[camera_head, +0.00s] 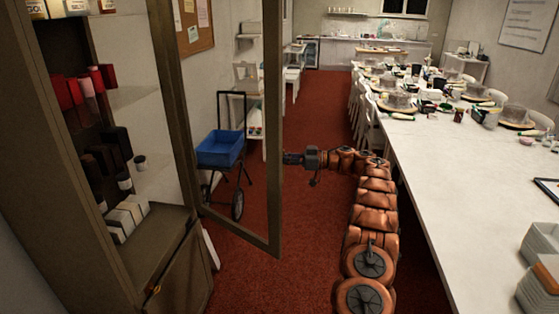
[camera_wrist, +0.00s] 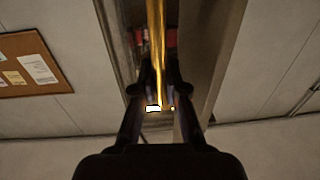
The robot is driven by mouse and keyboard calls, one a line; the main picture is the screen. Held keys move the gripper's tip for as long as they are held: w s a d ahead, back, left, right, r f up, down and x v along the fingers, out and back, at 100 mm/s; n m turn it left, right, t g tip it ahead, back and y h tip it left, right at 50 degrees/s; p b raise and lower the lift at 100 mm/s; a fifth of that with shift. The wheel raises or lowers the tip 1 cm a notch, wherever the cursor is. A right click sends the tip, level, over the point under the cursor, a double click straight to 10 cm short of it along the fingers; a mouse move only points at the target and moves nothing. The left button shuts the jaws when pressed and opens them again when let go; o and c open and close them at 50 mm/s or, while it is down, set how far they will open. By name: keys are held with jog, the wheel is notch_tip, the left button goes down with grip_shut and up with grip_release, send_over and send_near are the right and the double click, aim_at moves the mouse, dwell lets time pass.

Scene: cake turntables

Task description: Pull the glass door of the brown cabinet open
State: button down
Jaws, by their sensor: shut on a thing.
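The brown cabinet (camera_head: 45,160) stands at the left in the head view, its shelves open to sight. Its glass door (camera_head: 273,110) is swung well out from the cabinet front, with the blue cart visible through the pane. My gripper (camera_head: 287,158) is at the door's free edge, with my arm reaching in from the right. In the wrist view, the two fingers of my gripper (camera_wrist: 161,92) close on a brass-coloured bar (camera_wrist: 156,35), which looks like the door's handle. The exact contact is dark and partly hidden.
A blue bin cart (camera_head: 220,148) stands behind the door. A long white table (camera_head: 460,190) with dishes and cakes runs along the right, chairs at its far part. Red carpet (camera_head: 320,110) lies clear between door and table. A cork board (camera_wrist: 38,68) hangs on the wall.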

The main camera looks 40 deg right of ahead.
dwell(0.4)
jog(key=c, duration=1.2)
grip_release()
